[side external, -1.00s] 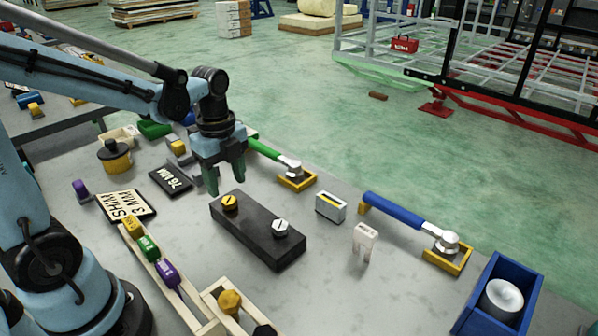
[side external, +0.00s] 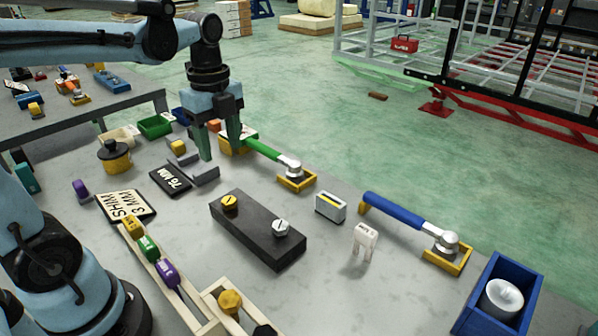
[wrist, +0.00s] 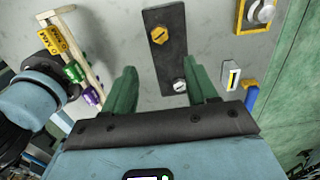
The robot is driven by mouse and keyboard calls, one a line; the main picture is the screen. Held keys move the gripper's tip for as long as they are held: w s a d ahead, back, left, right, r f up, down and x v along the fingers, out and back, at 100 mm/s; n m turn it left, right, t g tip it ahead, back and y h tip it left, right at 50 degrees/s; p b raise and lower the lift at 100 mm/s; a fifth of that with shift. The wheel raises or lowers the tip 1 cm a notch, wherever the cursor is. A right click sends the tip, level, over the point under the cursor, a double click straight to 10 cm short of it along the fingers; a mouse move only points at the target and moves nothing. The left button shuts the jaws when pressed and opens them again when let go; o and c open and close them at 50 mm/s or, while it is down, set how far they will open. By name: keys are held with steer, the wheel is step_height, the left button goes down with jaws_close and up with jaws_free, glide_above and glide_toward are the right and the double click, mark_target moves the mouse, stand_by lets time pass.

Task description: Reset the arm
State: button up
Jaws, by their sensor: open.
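My gripper (side external: 219,143) is open and empty, with its two green fingers pointing down above the table. It hangs behind the dark block (side external: 250,232), which carries a yellow knob (side external: 229,202) and a silver knob (side external: 281,228). In the wrist view my gripper (wrist: 165,88) has its fingers well apart, and the dark block (wrist: 170,55) lies between and beyond them. Nothing is held between the fingers.
A green-handled wrench (side external: 263,150) and a blue-handled wrench (side external: 395,210) rest in yellow holders. A white gauge (side external: 365,240), a grey-yellow box (side external: 330,207), a blue bin (side external: 500,297) and shim plates (side external: 125,205) surround the block. Open floor lies beyond the table.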

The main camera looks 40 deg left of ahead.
steer(key=s+d+f+n+t, duration=0.1)
steer(key=d+n+t, duration=0.2)
steer(key=n, duration=0.6)
steer(key=s+d+f+n+t, duration=0.1)
steer(key=d+f+n+t, duration=0.1)
steer(key=n, duration=0.7)
steer(key=shift+d+f+t, duration=0.3)
steer(key=shift+d+t, duration=0.35)
steer(key=shift+t, duration=0.45)
steer(key=shift+s, duration=0.15)
